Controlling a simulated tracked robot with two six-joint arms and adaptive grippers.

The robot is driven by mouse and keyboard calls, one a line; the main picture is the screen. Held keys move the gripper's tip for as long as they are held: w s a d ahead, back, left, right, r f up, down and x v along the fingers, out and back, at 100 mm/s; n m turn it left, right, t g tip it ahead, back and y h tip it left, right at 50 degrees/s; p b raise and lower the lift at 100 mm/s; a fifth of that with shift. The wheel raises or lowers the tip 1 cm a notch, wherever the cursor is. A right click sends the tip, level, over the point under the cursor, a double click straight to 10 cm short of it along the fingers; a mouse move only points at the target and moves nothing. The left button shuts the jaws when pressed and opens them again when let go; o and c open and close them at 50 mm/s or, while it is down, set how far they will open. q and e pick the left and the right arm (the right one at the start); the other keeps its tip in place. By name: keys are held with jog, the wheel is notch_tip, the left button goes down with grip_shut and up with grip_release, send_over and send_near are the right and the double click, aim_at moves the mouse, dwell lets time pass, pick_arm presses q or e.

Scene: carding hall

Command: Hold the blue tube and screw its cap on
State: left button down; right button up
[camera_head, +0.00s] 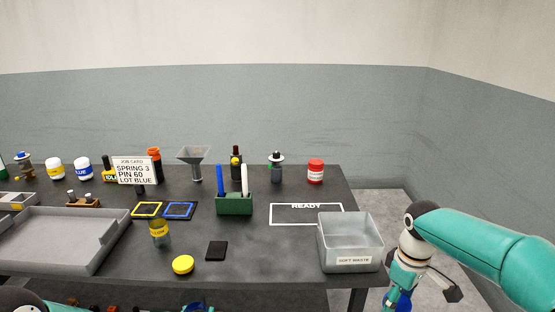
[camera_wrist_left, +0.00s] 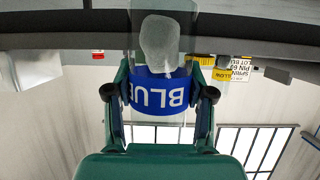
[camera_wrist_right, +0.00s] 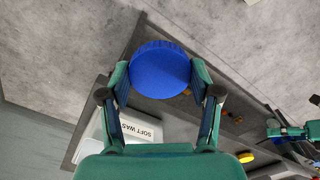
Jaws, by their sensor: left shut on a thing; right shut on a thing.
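My left gripper (camera_wrist_left: 160,88) is shut on the blue tube, a clear tube with a blue band (camera_wrist_left: 158,95) reading BLUE, upside down in the left wrist view. A whitish tuft shows inside the tube. In the head view, only a bit of blue and dark parts shows at the bottom edge, near the table's front. My right gripper (camera_wrist_right: 160,78) is shut on the round blue cap (camera_wrist_right: 160,70). In the head view the cap (camera_head: 398,300) is low at the right, beyond the table's right edge. Cap and tube are apart.
A grey SOFT WASTE bin (camera_head: 350,262) stands at the table's right front, beside my right arm. A yellow-labelled tube (camera_head: 160,235), a yellow cap (camera_head: 183,264) and a black pad (camera_head: 216,251) are at the front middle. A grey tray (camera_head: 60,245) lies left. The READY outline (camera_head: 306,214) is empty.

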pick_arm(q)
jog(key=f, duration=0.1)
jog(key=a+f, duration=0.1)
jog(key=f, duration=0.1)
jog(key=a+f, duration=0.1)
jog(key=shift+s+a+f, duration=0.2)
jog(key=shift+f, duration=0.05)
jog(key=shift+w+d+r, duration=0.25)
jog(key=shift+d+r, duration=0.05)
jog(key=shift+d, duration=0.25)
jog(key=r, duration=0.1)
jog(key=w+d+r, duration=0.1)
jog(key=shift+d+r, duration=0.25)
jog(key=shift+r, duration=0.05)
jog(key=shift+w+a+r, duration=0.1)
jog(key=shift+w, duration=0.05)
pick_arm(e)
jog(key=a+f+m, duration=0.7)
jog(key=f, duration=0.1)
jog(key=shift+f, duration=0.2)
pick_arm(q)
jog(key=s+d+f+m+g+h, duration=0.1)
jog(key=s+d+m+h, duration=0.3)
jog(key=d, duration=0.3)
jog(key=s+d+m+g+h, duration=0.2)
jog(key=s+d+m+h, duration=0.1)
jog(key=d, duration=0.5)
jog(key=shift+s+d+f+m+h, duration=0.2)
jog(key=shift+s+f+m+h, duration=0.2)
jog(key=shift+s+h, duration=0.55)
